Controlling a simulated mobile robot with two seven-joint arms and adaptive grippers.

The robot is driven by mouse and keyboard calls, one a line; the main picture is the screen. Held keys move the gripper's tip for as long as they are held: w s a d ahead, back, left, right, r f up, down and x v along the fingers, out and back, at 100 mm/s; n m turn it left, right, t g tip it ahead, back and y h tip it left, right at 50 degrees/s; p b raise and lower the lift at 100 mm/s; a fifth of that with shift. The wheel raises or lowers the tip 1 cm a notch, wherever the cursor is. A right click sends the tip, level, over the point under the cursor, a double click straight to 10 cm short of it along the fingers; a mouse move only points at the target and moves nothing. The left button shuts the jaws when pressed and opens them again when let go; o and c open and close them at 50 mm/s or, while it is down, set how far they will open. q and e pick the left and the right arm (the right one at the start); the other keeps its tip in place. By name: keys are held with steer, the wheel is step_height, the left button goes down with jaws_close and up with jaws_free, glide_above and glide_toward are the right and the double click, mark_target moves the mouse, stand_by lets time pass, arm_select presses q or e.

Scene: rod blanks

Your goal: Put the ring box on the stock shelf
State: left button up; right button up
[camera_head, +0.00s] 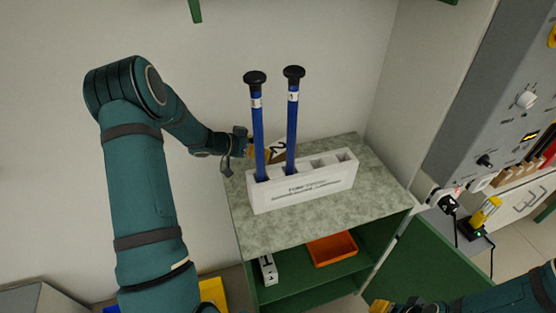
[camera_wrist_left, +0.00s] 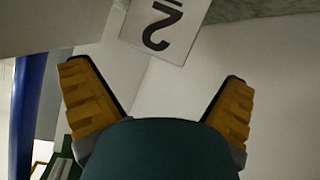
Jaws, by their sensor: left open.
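My left gripper (camera_head: 250,148) is behind the white rod rack, partly hidden by a blue rod. In the left wrist view its yellow fingers (camera_wrist_left: 155,80) are wide apart with nothing between them. A white numbered piece (camera_head: 279,151) shows behind the rods, close to the fingers. In the left wrist view this piece (camera_wrist_left: 165,28) is beyond the fingertips, marked "2". I cannot tell whether it is the ring box. The shelf unit has a mottled grey-green top (camera_head: 275,229). My right gripper (camera_head: 390,307) is at the bottom edge, mostly cut off.
The white rack (camera_head: 305,188) holds two upright blue rods (camera_head: 258,140) with black knobs; its right slots look empty. Below the top are a white labelled block (camera_head: 268,269) and an orange tray (camera_head: 332,249). A grey control panel (camera_head: 505,85) stands right. The top's front is clear.

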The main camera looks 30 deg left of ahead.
mark_target(275, 148)
arm_select(q)
steer(key=b+x, duration=0.1)
steer(key=x, duration=0.4)
steer(key=shift+w+d+f, duration=0.15)
steer(key=shift+f, duration=0.1)
steer(key=c, duration=1.4)
